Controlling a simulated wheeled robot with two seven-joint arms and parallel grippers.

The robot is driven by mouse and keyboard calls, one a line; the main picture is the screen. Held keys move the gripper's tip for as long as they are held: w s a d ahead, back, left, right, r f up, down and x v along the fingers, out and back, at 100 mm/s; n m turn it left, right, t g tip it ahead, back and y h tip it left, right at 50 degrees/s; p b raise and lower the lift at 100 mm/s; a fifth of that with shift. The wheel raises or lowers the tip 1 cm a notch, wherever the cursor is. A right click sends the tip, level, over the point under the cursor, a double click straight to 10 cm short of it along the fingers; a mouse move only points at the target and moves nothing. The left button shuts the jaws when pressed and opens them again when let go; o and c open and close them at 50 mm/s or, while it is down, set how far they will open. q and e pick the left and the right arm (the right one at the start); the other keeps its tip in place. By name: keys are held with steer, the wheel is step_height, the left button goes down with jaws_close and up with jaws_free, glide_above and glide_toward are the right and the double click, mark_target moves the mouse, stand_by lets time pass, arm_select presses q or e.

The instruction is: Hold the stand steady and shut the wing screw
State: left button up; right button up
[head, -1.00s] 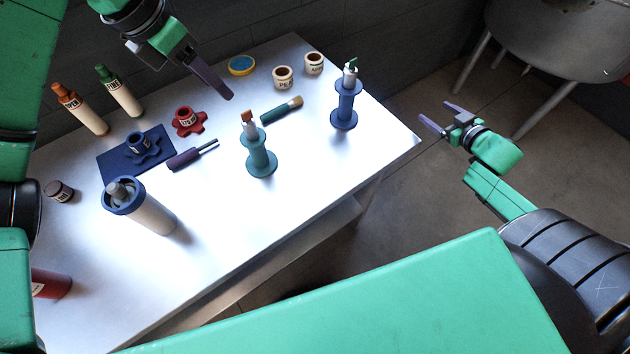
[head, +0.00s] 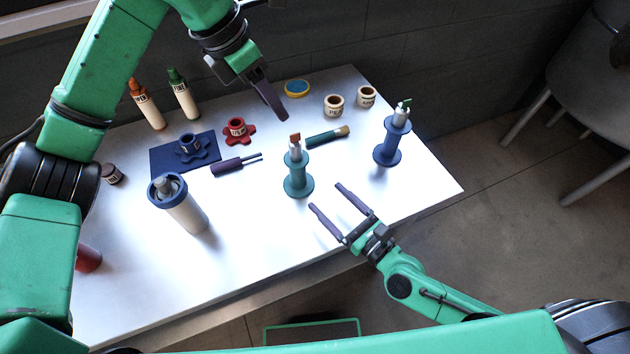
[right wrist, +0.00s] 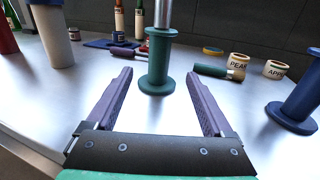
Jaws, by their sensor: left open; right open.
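A teal spool-shaped stand (head: 298,185) stands upright on the table, holding a silver tube with a small red-brown tab (head: 295,140) on top. A blue stand (head: 387,150) to its right holds a similar tube with a green tab (head: 406,103). I cannot tell for sure which part is the wing screw. My right gripper (head: 325,196) is open and empty at the table's front edge, pointing at the teal stand. In the right wrist view the teal stand (right wrist: 157,68) sits centred just beyond the fingertips, untouched. My left gripper (head: 274,102) is open above the table's back, seen nearly edge-on.
A large cream cylinder with a blue collar (head: 187,213) stands front left. Behind lie a blue mat (head: 166,160) with a knob, a red knob (head: 238,132), a purple tool (head: 229,166) and a green brush (head: 322,137). Two cream jars (head: 334,105) stand at the back. The front middle is clear.

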mark_target(303, 174)
steer(key=x, duration=1)
steer(key=shift+w+a+f, duration=0.1)
steer(key=shift+w+a, duration=0.1)
steer(key=shift+a, duration=0.05)
steer(key=shift+c, duration=0.3)
jaws_close()
